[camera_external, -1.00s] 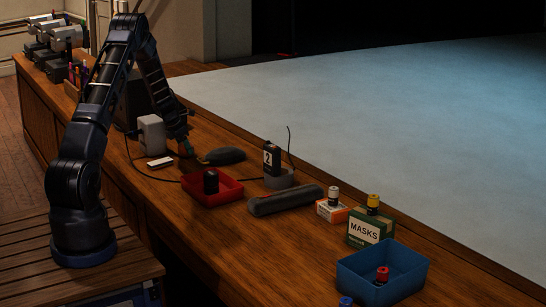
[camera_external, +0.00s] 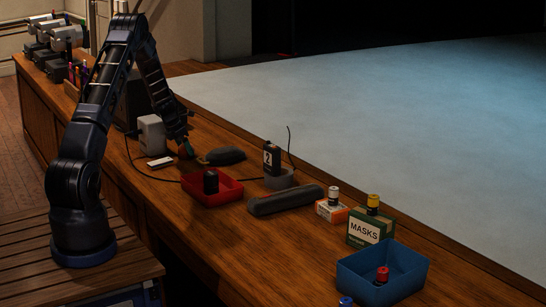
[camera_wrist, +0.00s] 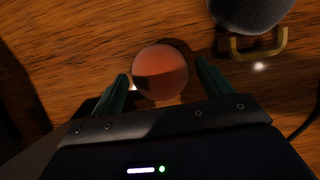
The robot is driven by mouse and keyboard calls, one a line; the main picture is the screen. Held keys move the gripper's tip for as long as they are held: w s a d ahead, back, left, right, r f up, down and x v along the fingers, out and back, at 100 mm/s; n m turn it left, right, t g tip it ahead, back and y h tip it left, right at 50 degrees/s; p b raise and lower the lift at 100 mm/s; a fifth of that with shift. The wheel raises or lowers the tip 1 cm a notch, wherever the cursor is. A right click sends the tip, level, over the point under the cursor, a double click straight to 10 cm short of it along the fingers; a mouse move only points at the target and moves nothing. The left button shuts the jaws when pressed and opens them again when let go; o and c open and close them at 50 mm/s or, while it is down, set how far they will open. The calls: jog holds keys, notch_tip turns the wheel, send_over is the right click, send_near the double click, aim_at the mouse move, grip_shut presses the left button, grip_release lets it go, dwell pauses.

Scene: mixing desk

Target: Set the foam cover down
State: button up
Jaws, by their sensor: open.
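The foam cover is a round orange-red ball (camera_wrist: 160,72), seen in the wrist view on the brown wooden desk (camera_wrist: 60,70). My gripper (camera_wrist: 162,69) has its two green fingers apart, one on each side of the ball. A gap shows between the ball and the right finger; the left finger is close to the ball, and I cannot tell whether it touches. In the external view my gripper (camera_external: 187,148) is low over the desk behind the red tray, and the ball is a small reddish spot (camera_external: 182,153) there, mostly hidden.
A dark grey rounded object (camera_external: 225,156) with a brass-coloured bracket (camera_wrist: 262,48) lies just right of the gripper. The red tray (camera_external: 233,191) is in front. A thin cable runs across the desk.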

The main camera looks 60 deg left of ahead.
jog(key=v, duration=1.1)
jog(key=shift+r, duration=0.25)
jog(key=shift+s, duration=0.1)
jog(key=w+d+r+m, duration=0.2)
jog(key=d+r+m, duration=0.6)
jog(key=d+r, duration=0.85)
jog(key=s+d+r+m, duration=0.2)
jog(key=d+r+m, duration=0.1)
jog(key=d, duration=0.4)
jog(key=s+d+r+m+h, duration=0.1)
jog(key=s+d+r+m, duration=0.2)
jog(key=d, duration=0.4)
jog(key=s+d+r+m, duration=0.2)
jog(key=d+r+m, duration=0.1)
jog(key=d, duration=0.4)
jog(key=s+d+r+m, duration=0.2)
jog(key=s+d+m, duration=0.3)
jog(key=s+d, duration=0.15)
jog(key=s+d+r+m, duration=0.3)
jog(key=s+d+m, duration=0.2)
jog(key=s+d, duration=0.15)
jog(key=s+d+f+m, duration=0.1)
jog(key=s+d+m, duration=0.2)
jog(key=s, duration=0.4)
jog(key=s+d+f+m+y, duration=0.1)
jog(key=s+d+m, duration=0.3)
jog(key=s+m, duration=0.2)
jog(key=shift+s+d+f, duration=0.25)
jog(key=shift+s+f, duration=0.05)
jog(key=shift+s, duration=0.7)
